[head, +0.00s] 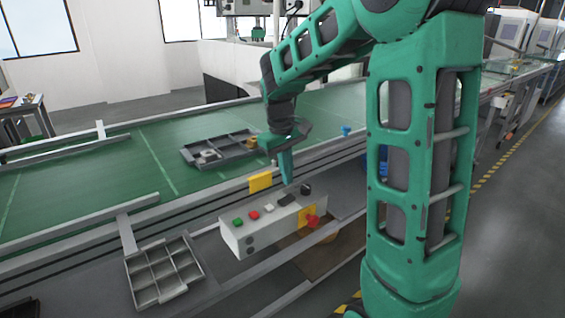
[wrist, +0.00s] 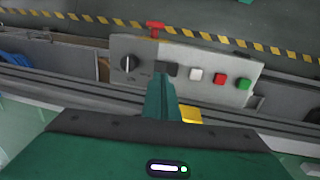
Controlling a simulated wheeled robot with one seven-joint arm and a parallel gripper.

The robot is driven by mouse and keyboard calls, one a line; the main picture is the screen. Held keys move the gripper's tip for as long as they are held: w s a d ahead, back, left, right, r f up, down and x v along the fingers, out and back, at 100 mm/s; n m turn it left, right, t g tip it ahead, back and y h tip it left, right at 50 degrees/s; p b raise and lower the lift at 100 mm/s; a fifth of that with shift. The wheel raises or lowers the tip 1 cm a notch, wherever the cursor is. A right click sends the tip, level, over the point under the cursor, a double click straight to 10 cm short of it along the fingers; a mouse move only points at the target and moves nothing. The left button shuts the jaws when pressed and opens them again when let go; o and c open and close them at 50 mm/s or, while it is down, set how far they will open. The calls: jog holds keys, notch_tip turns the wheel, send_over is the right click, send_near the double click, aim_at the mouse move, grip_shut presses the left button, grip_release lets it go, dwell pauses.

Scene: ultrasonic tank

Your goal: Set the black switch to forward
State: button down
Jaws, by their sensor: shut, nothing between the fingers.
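The black switch (head: 306,189) is a round knob at the right end of a grey control box (head: 240,240) in the head view. In the wrist view the switch (wrist: 128,64) is at the left end of the panel, with a light pointer line roughly upright in the picture. My gripper (head: 287,178) is shut and empty, pointing down above the box, apart from the switch. In the wrist view its fingertips (wrist: 160,78) appear just below the black button (wrist: 167,68), to the right of the switch.
White (wrist: 195,74), red (wrist: 219,79) and green (wrist: 243,84) buttons line the panel. A red mushroom button (head: 313,221) sticks out of the box's side. A yellow plate (head: 260,182) stands behind the box. Grey trays (head: 190,287) lie nearby, beside a green conveyor (head: 90,180).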

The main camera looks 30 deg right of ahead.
aim_at(289, 197)
jog(key=shift+d+f, duration=0.2)
jog(key=shift+f, duration=1.2)
jog(key=shift+d+f, duration=0.15)
jog(key=shift+f, duration=1.2)
jog(key=shift+a, duration=0.1)
